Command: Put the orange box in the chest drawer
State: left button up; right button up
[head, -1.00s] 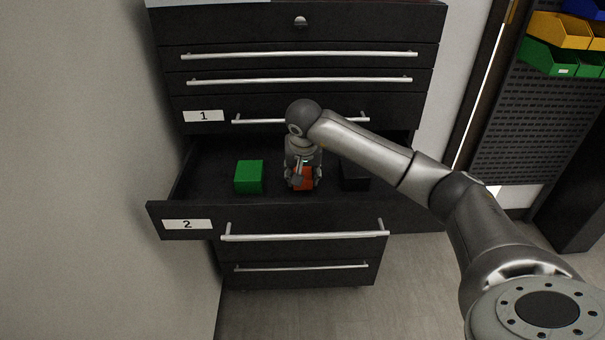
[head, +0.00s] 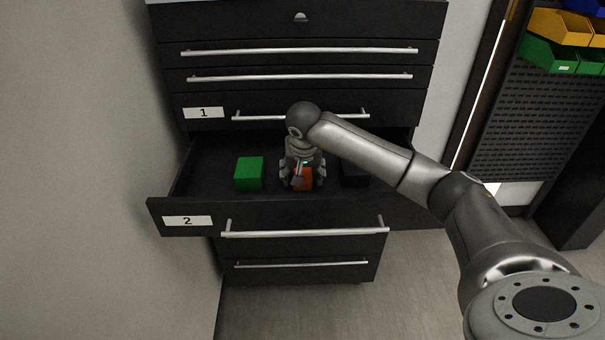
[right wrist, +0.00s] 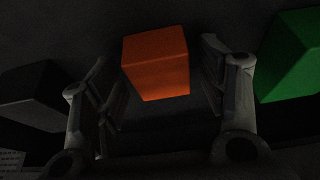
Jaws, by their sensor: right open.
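The orange box (head: 304,179) is inside the open drawer labelled 2 (head: 290,215), between a green box and a black box. In the right wrist view the orange box (right wrist: 155,62) lies between my spread fingers, with a gap on each side. My right gripper (head: 302,183) reaches down into the drawer around the orange box and is open. It also shows in the right wrist view (right wrist: 165,85). My gripper partly hides the box in the head view. My left gripper is not in view.
A green box (head: 249,173) is left of the orange box in the drawer, and a black box (head: 355,175) is right of it. The closed drawer labelled 1 (head: 270,108) is above. A wall (head: 80,170) stands close on the left. Coloured bins (head: 560,30) hang at the upper right.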

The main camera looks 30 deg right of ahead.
jog(key=shift+r, duration=0.25)
jog(key=shift+s+r, duration=0.1)
jog(key=shift+r, duration=0.25)
jog(key=b+v, duration=0.1)
jog(key=v, duration=1)
jog(key=shift+s+a, duration=0.1)
